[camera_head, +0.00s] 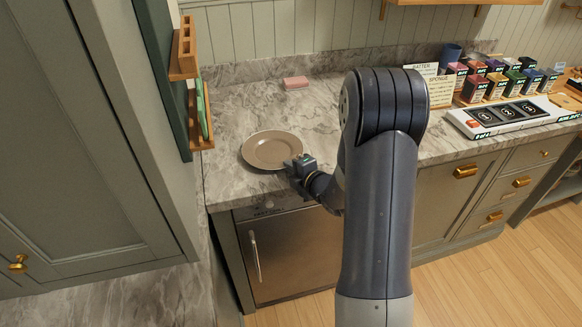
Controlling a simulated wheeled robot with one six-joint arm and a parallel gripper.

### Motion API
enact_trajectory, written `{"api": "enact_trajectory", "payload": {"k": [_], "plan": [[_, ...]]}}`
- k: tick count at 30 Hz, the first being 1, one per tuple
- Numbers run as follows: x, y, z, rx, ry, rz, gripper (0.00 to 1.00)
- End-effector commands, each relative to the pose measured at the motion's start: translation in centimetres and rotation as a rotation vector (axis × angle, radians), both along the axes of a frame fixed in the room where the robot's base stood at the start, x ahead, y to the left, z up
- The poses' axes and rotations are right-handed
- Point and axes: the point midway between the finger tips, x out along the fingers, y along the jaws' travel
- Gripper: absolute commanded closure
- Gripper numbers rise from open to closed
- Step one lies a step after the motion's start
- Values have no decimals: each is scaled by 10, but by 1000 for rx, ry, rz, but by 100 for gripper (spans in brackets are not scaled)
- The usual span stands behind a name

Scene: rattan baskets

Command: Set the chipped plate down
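A round grey-beige plate (270,149) is at the left end of the marble counter (232,184), close to its front edge. I cannot tell whether it rests on the marble or is held just above it. My gripper (297,164) is at the plate's front right rim. The fingers are small here and partly hidden by the gripper body, so I cannot tell whether they are closed on the rim. No chip shows on the plate at this size.
A pink block (296,82) lies behind the plate. Colored boxes (497,80), cards (440,91) and a white panel (510,114) stand on the right counter. A tall cabinet (95,140) with small wooden shelves (185,50) flanks the left.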

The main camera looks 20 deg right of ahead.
Motion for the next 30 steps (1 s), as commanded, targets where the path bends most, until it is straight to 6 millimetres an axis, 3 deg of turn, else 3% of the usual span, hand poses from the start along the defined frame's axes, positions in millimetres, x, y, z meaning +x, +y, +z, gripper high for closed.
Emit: {"api": "enact_trajectory", "payload": {"k": [2, 3, 11, 30], "plan": [[0, 0, -2, 1, -3, 0, 100], [0, 0, 0, 0, -3, 0, 94], [0, 0, -2, -1, 2, 0, 72], [-9, -3, -6, 0, 16, -2, 71]]}}
